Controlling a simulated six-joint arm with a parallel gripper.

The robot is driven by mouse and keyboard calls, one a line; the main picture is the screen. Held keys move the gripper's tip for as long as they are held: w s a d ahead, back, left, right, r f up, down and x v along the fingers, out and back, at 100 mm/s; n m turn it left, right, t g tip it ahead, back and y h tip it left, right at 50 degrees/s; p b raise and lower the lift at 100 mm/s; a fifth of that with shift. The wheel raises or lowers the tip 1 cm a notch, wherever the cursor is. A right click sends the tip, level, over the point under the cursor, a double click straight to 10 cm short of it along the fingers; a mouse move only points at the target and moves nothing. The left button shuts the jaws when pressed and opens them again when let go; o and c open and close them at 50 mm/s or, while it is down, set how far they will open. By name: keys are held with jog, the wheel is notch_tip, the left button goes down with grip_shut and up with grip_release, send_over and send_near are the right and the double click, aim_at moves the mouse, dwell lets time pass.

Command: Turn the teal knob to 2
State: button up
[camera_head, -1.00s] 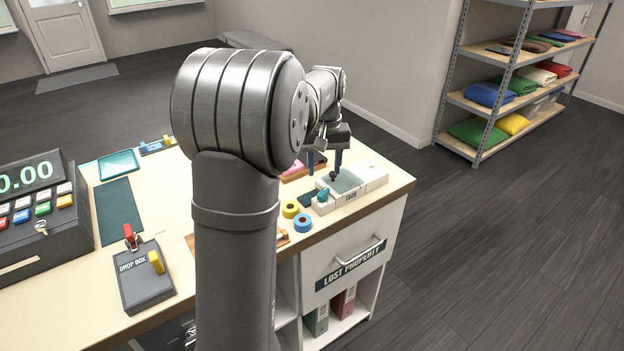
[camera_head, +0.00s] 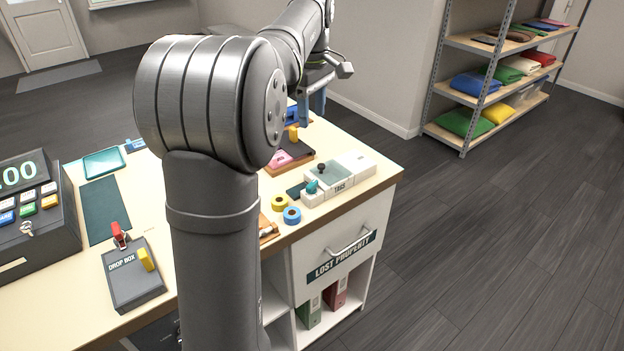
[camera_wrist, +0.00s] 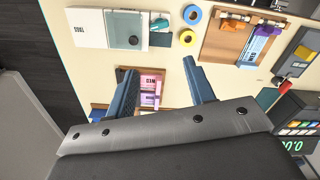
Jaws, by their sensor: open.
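The teal knob (camera_head: 312,186) sits on the small front-left block of the white tag box (camera_head: 340,196). It also shows in the wrist view (camera_wrist: 160,23), at the right end of the tag box (camera_wrist: 88,24). Its dial marks are too small to read. My gripper (camera_head: 313,122) is beyond the tag box, above the far part of the counter. In the wrist view my gripper (camera_wrist: 160,66) is open and empty, its two blue fingers wide apart. The knob is ahead of the fingertips and clear of them.
A clear lid with a dark knob (camera_head: 321,167) is on the tag box. Yellow tape (camera_head: 280,203) and blue tape (camera_head: 292,215) lie to its left. A wooden tray with pink and yellow items (camera_head: 286,157) stands behind. The drop box (camera_head: 133,275) is at left.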

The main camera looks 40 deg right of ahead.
aim_at(312, 183)
notch_tip(312, 183, down, 20)
jog(key=shift+f, duration=0.1)
dwell(0.5)
jog(key=c, duration=0.7)
jog(key=shift+m, duration=2)
jog(key=o, duration=0.7)
